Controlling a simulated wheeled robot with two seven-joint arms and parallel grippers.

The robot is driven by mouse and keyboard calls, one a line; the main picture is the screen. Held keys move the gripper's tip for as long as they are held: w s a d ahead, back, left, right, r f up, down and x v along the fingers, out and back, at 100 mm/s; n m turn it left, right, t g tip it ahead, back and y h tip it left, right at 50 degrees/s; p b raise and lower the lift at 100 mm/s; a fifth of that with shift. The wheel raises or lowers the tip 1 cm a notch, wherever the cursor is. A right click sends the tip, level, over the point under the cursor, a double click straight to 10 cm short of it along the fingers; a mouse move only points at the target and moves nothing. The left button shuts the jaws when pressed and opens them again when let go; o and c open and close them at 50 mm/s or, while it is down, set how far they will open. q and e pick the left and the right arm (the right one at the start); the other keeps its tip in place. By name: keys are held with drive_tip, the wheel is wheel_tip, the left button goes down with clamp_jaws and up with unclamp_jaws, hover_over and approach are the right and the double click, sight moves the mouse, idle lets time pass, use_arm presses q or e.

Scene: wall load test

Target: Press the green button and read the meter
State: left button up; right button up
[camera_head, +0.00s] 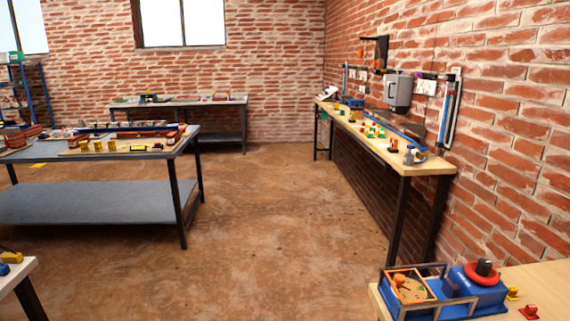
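A grey box (397,92) hangs on the right brick wall above the long wooden bench (425,166); I cannot tell whether it is the meter. Small green pieces (372,131) lie among red and yellow ones on that bench, too small to tell whether one is a button. A blue device (478,291) with a red ring and a dark knob stands on the near right table, beside a blue and orange framed unit (410,288). No green button or meter face can be made out clearly. Neither of my grippers is in view.
A grey two-level table (90,202) with parts on top stands at the left. Another table (180,103) stands by the back wall. A white table corner (18,275) shows at lower left. The brown floor (270,225) between the tables is clear.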

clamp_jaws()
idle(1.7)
